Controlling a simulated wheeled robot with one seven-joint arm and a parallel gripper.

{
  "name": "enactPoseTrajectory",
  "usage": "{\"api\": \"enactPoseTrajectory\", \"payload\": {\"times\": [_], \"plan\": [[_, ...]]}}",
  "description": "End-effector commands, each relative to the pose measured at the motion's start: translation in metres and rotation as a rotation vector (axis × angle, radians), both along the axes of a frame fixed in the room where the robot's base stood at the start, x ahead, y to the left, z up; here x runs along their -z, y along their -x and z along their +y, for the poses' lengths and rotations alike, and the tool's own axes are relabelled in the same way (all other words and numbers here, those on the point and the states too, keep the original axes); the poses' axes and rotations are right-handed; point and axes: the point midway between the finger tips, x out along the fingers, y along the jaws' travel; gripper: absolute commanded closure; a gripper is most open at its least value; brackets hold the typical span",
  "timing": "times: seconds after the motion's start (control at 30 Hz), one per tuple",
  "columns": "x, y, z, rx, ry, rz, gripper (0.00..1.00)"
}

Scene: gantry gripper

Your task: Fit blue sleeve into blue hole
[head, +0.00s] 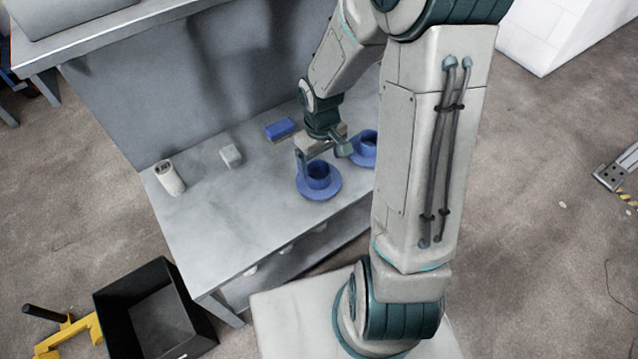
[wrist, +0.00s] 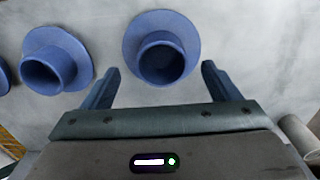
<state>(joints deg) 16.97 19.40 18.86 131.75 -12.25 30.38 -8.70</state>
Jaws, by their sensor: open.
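Several blue round flanged pieces with raised hollow collars stand on the grey bench. One flanged piece (head: 319,190) is below my gripper (head: 323,156) in the head view. A second flanged piece (head: 363,152) is behind to the right, partly hidden by my arm. In the wrist view, one flanged piece (wrist: 160,20) lies ahead of and between the fingertips of my gripper (wrist: 161,68), which is open and empty. Another flanged piece (wrist: 56,60) is to its left, and a third blue piece (wrist: 3,76) is cut off at the left edge. I cannot tell which is sleeve or hole.
On the bench (head: 205,215) are a blue block (head: 279,129), a small white block (head: 231,156) and a pale cylinder (head: 168,178). A grey panel stands behind. A black crate (head: 200,325) sits on the floor beside yellow equipment (head: 75,328). The bench's front left is clear.

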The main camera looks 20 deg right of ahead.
Motion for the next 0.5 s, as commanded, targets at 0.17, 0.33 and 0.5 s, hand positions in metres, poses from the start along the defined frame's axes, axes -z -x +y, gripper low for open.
{"api": "enactPoseTrajectory", "payload": {"times": [0.17,0.33,0.5], "plan": [[0.009,0.000,0.000,-0.001,0.000,0.001,0.17],[0.030,-0.003,0.003,-0.001,0.000,0.002,0.17],[0.054,-0.005,0.004,-0.001,0.000,0.003,0.17]]}}
